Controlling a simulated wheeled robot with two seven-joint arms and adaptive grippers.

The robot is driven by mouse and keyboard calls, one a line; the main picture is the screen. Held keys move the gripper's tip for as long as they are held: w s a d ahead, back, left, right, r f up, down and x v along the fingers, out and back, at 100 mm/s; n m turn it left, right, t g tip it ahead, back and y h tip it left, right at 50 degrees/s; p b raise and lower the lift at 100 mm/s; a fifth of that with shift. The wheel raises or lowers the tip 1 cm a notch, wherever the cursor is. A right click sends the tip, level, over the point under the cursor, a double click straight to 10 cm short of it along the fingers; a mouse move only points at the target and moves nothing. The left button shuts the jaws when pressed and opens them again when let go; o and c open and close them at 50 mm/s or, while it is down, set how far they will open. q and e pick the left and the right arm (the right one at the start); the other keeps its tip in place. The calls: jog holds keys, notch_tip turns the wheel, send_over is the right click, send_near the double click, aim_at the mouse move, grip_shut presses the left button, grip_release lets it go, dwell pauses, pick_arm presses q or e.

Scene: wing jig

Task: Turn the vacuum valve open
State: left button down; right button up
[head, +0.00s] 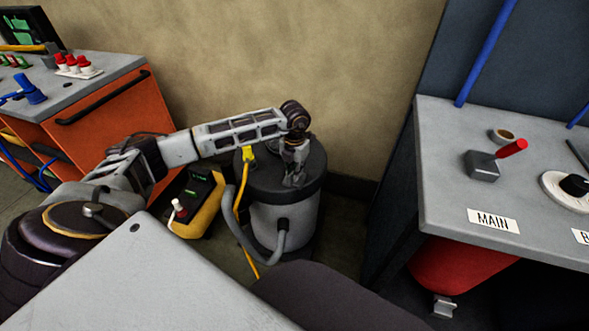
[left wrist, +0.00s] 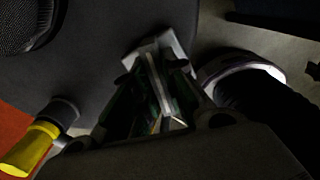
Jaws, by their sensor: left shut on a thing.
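The vacuum unit is a grey drum with a dark lid (head: 258,180), standing on the floor in the middle of the head view. My left gripper (head: 294,180) reaches over from the left and points down at the right part of the lid. In the left wrist view, the fingers (left wrist: 155,90) are closed around a pale grey piece (left wrist: 178,50) on the dark lid, which appears to be the valve handle. The fingers hide much of it, so its turn angle cannot be told. My right gripper is not in view.
A yellow fitting (head: 248,153) with a yellow hose and a grey hose (head: 241,215) are on the drum. A yellow box (head: 200,203) stands left of it. At right, a grey table (head: 447,180) carries a red-handled lever (head: 512,148). An orange cabinet (head: 110,110) stands at left.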

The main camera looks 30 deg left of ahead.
pick_arm(q)
jog(key=shift+n+p, duration=0.55)
jog(key=shift+n, duration=0.85)
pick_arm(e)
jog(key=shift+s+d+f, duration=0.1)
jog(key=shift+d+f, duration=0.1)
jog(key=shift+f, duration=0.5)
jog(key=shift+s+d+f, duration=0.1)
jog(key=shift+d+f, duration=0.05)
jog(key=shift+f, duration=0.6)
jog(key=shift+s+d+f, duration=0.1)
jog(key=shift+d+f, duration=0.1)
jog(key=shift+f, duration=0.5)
pick_arm(q)
jog(key=c, duration=1.5)
grip_release()
jog(key=shift+o, duration=0.2)
jog(key=shift+r, duration=0.15)
notch_tip(320, 180, up, 12)
jog(key=shift+f, duration=0.2)
